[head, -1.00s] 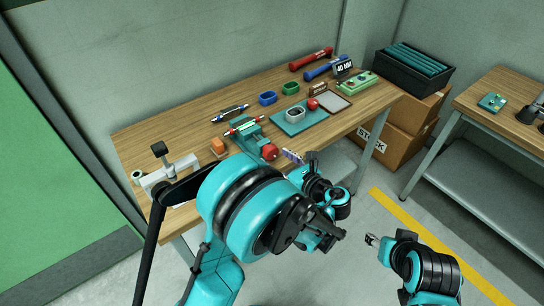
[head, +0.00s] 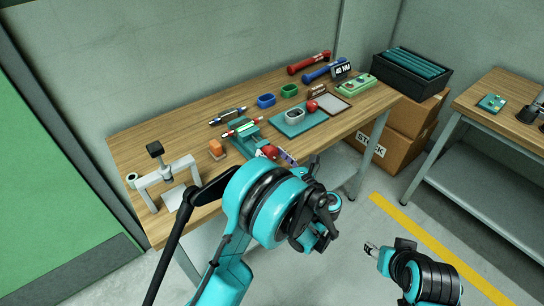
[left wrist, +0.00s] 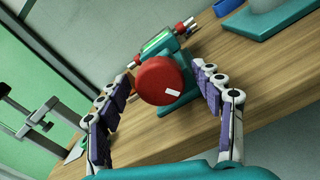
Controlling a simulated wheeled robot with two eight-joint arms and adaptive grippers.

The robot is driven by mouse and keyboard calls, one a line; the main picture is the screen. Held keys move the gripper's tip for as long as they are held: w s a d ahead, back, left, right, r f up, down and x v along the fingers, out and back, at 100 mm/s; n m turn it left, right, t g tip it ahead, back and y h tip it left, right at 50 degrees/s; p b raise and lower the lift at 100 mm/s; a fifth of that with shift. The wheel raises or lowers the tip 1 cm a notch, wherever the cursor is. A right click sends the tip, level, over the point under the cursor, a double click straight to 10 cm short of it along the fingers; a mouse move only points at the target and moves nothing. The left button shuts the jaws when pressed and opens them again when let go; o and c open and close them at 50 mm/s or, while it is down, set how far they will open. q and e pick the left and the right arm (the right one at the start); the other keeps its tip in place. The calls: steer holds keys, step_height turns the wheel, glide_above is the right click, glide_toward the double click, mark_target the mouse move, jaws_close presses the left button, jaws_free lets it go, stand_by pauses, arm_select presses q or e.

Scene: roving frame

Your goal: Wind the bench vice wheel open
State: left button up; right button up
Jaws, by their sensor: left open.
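The teal bench vice (head: 243,132) sits near the front edge of the wooden bench. Its round red wheel (head: 268,152) faces the front edge, and my left gripper (head: 286,157) is right by it, partly hidden by my own arm. In the left wrist view the red wheel (left wrist: 155,84) has a white mark on its face, with the vice body (left wrist: 163,45) behind. My left gripper (left wrist: 164,76) is open, one purple-padded finger on each side of the wheel; a gap shows at the left, and contact at the right is unclear. My right gripper (head: 371,249) hangs over the floor, away from the bench.
Red (head: 309,62) and blue (head: 322,70) tools lie at the back.

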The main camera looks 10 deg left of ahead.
arm_select(q)
steer(key=shift+c, duration=0.3)
steer(key=c, duration=1.1)
